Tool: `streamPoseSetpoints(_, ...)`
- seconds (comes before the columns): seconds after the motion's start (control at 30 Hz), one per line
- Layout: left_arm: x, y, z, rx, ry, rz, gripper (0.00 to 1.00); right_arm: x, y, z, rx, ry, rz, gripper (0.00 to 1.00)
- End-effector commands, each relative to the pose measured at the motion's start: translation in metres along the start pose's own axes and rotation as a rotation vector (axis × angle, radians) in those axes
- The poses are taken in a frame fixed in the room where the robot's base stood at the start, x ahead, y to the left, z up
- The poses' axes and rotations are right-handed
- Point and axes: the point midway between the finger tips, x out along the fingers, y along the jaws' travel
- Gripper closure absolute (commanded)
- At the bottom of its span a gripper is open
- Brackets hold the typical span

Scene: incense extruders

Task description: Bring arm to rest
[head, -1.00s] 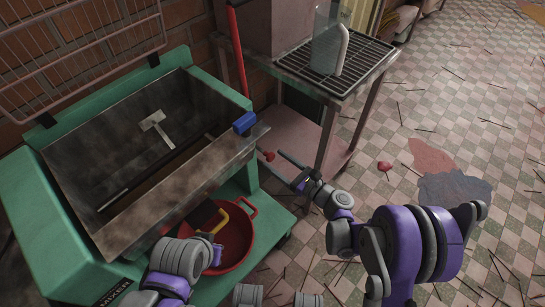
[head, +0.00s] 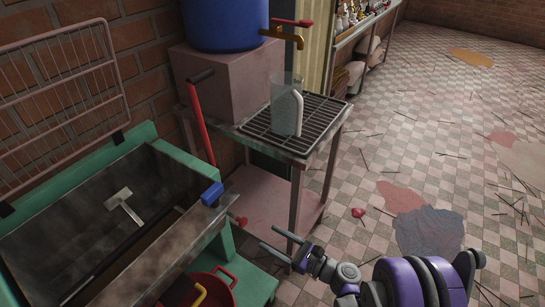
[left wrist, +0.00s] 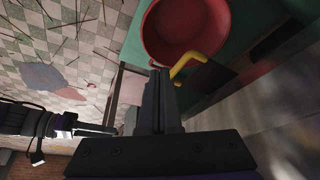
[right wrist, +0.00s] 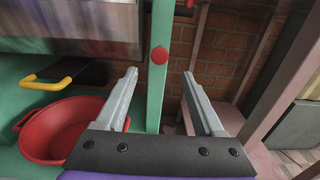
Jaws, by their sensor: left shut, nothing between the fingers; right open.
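My right gripper (head: 268,236) is open and empty in the head view, in front of the table's near leg and right of the green machine. Its two fingers stand apart in the right wrist view (right wrist: 159,72). My left gripper (left wrist: 160,73) is shut with nothing between its fingers in the left wrist view. There it points toward the red basin (left wrist: 185,30) and the yellow handle (left wrist: 186,66). My left arm and gripper do not show in the head view now.
The green machine (head: 145,133) with its metal trough fills the left. A table with a black rack (head: 320,112) holds a clear pitcher (head: 285,108) with a white handle; a blue barrel (head: 225,22) stands behind. Tiled floor at right is open, with scattered sticks and stains.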

Motion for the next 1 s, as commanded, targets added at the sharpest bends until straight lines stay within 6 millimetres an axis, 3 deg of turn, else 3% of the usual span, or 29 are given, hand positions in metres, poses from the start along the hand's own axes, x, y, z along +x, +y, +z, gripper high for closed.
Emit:
streamPoseSetpoints(0.23,0.0,0.0,0.0,0.0,0.0,0.0,1.0,-0.001,0.005,0.004,-0.076,0.051,0.014,0.3)
streamPoseSetpoints(0.47,0.0,0.0,0.0,0.0,0.0,0.0,1.0,-0.016,0.028,0.015,-0.43,0.276,0.109,0.3)
streamPoseSetpoints(0.77,0.0,0.0,0.0,0.0,0.0,0.0,1.0,-0.07,0.061,0.02,-0.953,0.577,0.341,0.3)
streamPoseSetpoints(1.0,0.0,0.0,0.0,0.0,0.0,0.0,1.0,-0.135,0.084,0.022,-1.349,0.783,0.61,0.3)
